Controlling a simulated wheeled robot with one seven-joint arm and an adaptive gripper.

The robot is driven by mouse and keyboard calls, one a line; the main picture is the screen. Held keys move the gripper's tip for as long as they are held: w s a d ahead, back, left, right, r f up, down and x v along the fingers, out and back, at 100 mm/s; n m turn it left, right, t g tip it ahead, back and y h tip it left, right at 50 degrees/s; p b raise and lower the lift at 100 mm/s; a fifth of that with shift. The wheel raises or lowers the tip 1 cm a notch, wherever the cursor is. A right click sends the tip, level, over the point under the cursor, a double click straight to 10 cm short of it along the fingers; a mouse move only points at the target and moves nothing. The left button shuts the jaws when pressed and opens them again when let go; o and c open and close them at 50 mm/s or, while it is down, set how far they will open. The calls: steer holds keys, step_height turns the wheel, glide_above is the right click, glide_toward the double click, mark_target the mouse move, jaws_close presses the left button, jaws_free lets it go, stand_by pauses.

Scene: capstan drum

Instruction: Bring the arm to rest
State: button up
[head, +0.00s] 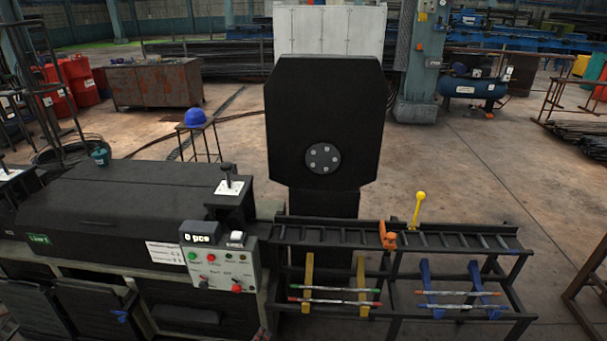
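My gripper and arm do not show in the head view, so I cannot see their pose or whether the gripper is open. A black upright panel (323,95) with cut corners stands in the middle of the view. A round grey bolted plate (323,158) sits on its lower middle.
At left is a black machine (105,205) with a control box (222,265) reading "0 pcs". At right a black rack (440,241) carries a yellow-knobbed lever (418,207), an orange clamp (388,236) and several rods. A blue helmet (195,117) rests on a stool behind. Floor is open behind the rack.

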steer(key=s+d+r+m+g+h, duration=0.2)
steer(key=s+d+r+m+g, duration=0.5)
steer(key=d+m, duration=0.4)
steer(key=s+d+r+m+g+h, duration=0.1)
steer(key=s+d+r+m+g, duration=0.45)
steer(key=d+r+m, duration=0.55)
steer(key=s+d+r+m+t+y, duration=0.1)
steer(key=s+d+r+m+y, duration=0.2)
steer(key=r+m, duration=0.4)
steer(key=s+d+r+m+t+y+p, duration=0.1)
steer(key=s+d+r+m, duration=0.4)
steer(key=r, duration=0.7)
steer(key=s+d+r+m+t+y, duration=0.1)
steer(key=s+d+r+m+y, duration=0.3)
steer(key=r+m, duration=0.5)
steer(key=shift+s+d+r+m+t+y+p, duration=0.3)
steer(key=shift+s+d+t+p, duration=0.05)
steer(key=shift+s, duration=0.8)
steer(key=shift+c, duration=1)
